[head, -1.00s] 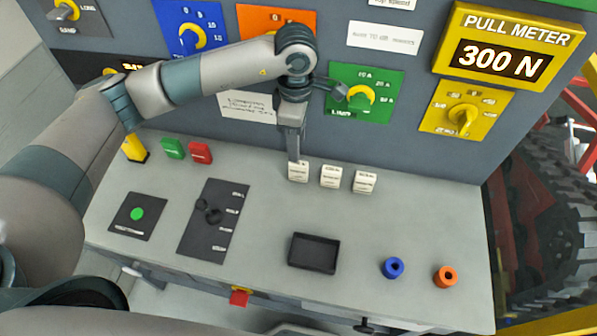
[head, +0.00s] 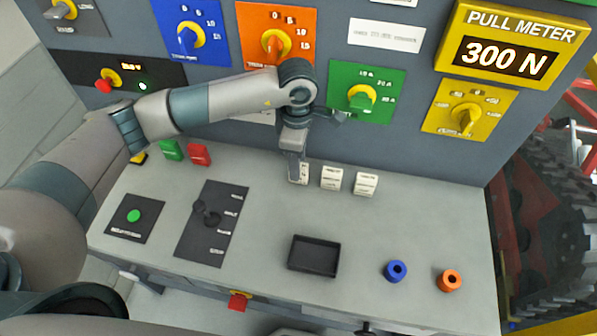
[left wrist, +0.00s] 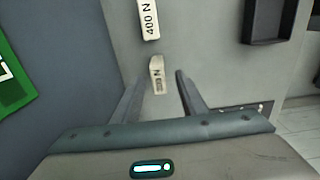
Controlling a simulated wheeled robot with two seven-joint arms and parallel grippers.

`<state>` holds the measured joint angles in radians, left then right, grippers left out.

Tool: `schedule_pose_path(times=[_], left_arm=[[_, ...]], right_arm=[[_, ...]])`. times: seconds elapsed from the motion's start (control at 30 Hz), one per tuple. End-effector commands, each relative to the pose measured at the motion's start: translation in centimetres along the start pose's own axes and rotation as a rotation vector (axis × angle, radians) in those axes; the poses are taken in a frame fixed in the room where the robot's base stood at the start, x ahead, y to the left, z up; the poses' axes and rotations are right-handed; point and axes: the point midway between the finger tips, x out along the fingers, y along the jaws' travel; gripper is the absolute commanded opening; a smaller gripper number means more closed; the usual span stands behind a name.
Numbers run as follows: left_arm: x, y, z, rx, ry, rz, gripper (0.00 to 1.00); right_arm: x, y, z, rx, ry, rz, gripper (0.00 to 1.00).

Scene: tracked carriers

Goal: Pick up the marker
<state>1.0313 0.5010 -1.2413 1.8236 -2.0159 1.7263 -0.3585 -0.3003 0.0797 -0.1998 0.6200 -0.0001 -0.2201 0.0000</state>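Several small white markers could fit the task; three labelled white blocks stand in a row on the console top. The leftmost marker (head: 304,174) is partly hidden behind my left gripper (head: 296,180). The middle marker (head: 331,178) and right marker (head: 366,184) stand clear. In the left wrist view my left gripper (left wrist: 161,77) is open, and its two fingertips lie on either side of the near marker (left wrist: 157,76), whose label ends in N. I cannot tell whether they touch it. Another marker (left wrist: 149,20), reading 400 N, lies beyond. My right gripper is not in view.
A black tray (head: 290,257), a blue ring (head: 396,271) and an orange ring (head: 449,280) are on the console front. Green (head: 171,150) and red (head: 200,155) blocks stand left of my gripper. The upright panel with a green dial plate (head: 385,80) rises close behind.

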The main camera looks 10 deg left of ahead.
Motion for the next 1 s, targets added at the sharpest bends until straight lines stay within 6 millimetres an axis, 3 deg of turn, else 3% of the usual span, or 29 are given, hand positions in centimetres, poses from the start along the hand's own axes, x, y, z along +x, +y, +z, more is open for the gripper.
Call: schedule_pose_path(times=[0.3,0.83,0.87,1.0], left_arm=[[3.9,0.2,0.3,0.0,0.0,-0.001,0.39],[4.1,0.2,0.2,0.0,0.0,0.0,0.39],[4.1,0.2,0.2,0.0,0.0,0.0,0.37],[4.1,0.2,0.2,0.0,0.0,0.0,0.03]], right_arm=[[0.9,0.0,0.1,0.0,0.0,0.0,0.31],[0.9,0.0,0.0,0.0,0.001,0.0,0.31],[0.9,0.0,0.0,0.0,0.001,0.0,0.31],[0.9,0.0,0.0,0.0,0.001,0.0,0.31]])
